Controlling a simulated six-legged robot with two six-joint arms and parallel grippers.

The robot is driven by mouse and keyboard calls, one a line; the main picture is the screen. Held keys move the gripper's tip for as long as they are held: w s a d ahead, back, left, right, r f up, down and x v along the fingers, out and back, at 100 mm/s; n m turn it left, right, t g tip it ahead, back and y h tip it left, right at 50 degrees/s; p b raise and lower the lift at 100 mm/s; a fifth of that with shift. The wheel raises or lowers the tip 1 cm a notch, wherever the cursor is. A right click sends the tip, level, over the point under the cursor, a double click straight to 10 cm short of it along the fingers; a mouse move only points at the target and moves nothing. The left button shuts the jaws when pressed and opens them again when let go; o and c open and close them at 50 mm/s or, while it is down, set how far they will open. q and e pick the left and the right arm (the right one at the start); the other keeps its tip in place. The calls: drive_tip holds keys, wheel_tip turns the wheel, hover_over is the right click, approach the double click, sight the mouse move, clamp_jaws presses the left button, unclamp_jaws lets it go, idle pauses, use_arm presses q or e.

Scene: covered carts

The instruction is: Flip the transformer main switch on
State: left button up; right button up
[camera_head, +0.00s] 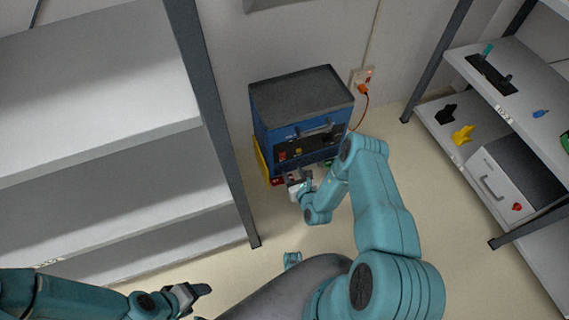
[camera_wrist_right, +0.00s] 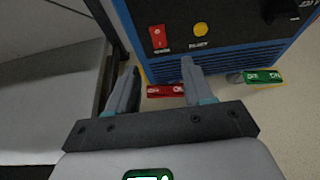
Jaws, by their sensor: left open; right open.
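The blue transformer (camera_head: 300,110) with a dark top stands on the floor against the wall. In the right wrist view its front panel shows a red main switch (camera_wrist_right: 158,38), a yellow button (camera_wrist_right: 200,30) and a dark knob (camera_wrist_right: 281,10). I cannot tell the switch's position. My right gripper (camera_head: 302,178) is in front of the transformer's lower front. In the wrist view its fingers (camera_wrist_right: 158,82) are apart and empty, below the red switch and not touching it. My left gripper (camera_head: 196,290) is open and empty at the lower left, far from the transformer.
Red (camera_wrist_right: 166,90) and green (camera_wrist_right: 263,76) labelled tags are at the transformer's base. Grey shelves (camera_head: 110,130) stand close on the left. A right rack holds yellow clamp-like parts (camera_head: 463,134) and a drawer box (camera_head: 497,188). An orange cable (camera_head: 364,104) runs to a wall socket.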

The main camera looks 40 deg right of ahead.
sight(283, 158)
drive_tip(key=b+x, duration=0.2)
drive_tip(key=x, duration=0.6)
drive_tip(key=shift+f+b, duration=0.15)
drive_tip(key=shift+b, duration=0.25)
drive_tip(key=shift+w, duration=0.55)
drive_tip(key=shift+c, duration=0.3)
